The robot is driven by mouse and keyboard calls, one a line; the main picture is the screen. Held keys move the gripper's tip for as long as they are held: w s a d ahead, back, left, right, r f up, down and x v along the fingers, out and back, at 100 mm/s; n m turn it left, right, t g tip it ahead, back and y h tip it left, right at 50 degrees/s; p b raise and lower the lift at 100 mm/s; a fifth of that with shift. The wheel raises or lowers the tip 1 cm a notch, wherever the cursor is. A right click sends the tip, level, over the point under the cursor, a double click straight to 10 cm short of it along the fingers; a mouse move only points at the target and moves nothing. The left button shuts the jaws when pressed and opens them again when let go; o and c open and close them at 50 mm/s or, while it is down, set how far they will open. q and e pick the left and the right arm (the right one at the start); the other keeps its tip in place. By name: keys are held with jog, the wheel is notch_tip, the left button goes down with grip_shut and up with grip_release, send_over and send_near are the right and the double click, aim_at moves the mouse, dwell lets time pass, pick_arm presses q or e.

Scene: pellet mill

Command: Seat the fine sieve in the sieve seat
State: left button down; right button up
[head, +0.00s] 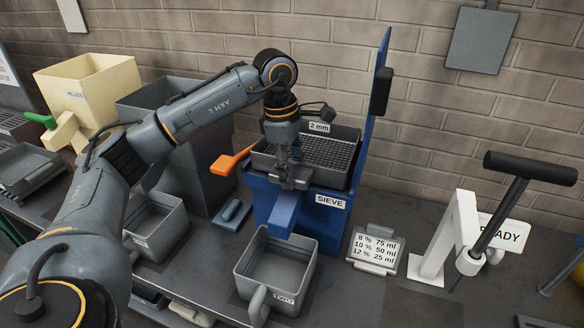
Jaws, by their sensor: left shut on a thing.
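The sieve (328,152) is a dark rectangular frame with a mesh floor and a "2 mm" tag on its far wall. It lies level at the top of the blue sieve seat (320,222), which carries a "SIEVE" label and a chute at its front. My left gripper (290,176) comes down from above and is shut on the sieve's near wall. I cannot tell whether the sieve rests fully in the seat or is held slightly above it, as its underside is hidden. My right gripper is not in view.
An orange handle (231,160) sticks out left of the seat. A grey bin (276,270) stands in front of the chute. A dosing card (375,250) and a white lever stand (443,240) are to the right.

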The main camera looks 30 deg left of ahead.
pick_arm(q)
jog(key=shift+f, duration=0.3)
dwell(0.4)
jog(key=shift+c, duration=1.9)
grip_release()
jog(key=o, duration=0.4)
jog(key=shift+s+a+r+p, duration=0.15)
jog(key=shift+r+p, duration=0.85)
jog(key=shift+r, duration=0.5)
jog(key=shift+s+a+r+p, duration=0.1)
jog(key=shift+a+r+p, duration=0.1)
jog(key=shift+r+p, duration=1.05)
jog(key=shift+s+a+r+p, duration=0.15)
jog(key=shift+r+p, duration=0.55)
jog(key=shift+r, duration=1.05)
